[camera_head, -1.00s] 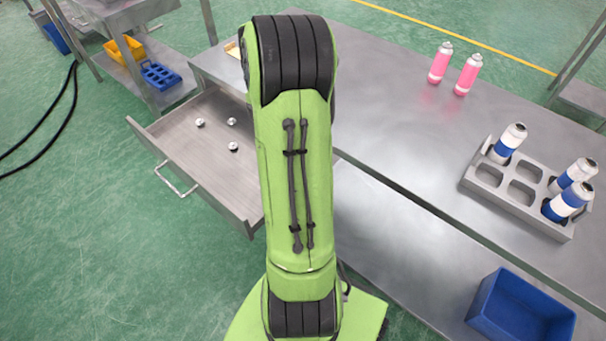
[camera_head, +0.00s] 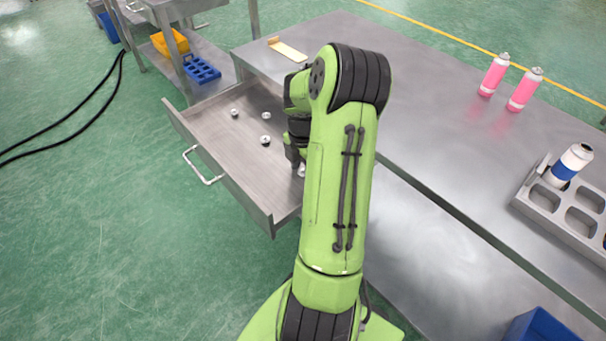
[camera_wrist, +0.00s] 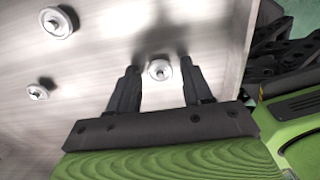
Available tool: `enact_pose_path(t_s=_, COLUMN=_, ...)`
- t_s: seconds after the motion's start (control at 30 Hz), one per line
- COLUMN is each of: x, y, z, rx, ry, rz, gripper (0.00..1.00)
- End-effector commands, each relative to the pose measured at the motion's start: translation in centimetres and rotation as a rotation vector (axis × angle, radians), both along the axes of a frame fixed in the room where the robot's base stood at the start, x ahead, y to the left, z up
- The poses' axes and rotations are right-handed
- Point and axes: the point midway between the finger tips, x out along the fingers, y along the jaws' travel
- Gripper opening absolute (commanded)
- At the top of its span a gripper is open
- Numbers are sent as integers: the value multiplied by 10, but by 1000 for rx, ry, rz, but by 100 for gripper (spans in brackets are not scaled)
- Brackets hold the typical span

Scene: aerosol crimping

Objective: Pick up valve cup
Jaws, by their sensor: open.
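Several small round silvery valve cups lie in the open metal drawer (camera_head: 225,150). In the head view, one valve cup (camera_head: 265,140) lies near the drawer's middle, with others (camera_head: 235,113) and (camera_head: 266,115) behind it. Another valve cup (camera_head: 301,170) shows partly beside my gripper. In the wrist view, my gripper (camera_wrist: 160,75) is open, its two dark fingers on either side of a valve cup (camera_wrist: 159,69), apart from it. Two more valve cups (camera_wrist: 57,22) and (camera_wrist: 38,92) lie to the left in that view. My arm hides part of the drawer.
The steel table (camera_head: 440,110) holds two pink cans (camera_head: 494,75) and a grey rack (camera_head: 560,205) with a white-and-blue can (camera_head: 571,163). A blue bin (camera_head: 540,328) is at lower right. The drawer's front wall (camera_head: 225,180) stands near my arm.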

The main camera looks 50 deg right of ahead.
Motion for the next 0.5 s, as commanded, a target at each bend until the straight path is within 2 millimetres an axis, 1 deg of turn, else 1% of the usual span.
enact_pose_path(t_s=0.03, x=0, y=0, z=1, rx=0, ry=0, rz=0, gripper=47)
enact_pose_path(t_s=0.33, x=0, y=0, z=1, rx=0, ry=1, rz=-1, gripper=1)
enact_pose_path(t_s=0.5, x=0, y=0, z=1, rx=0, ry=1, rz=-1, gripper=0)
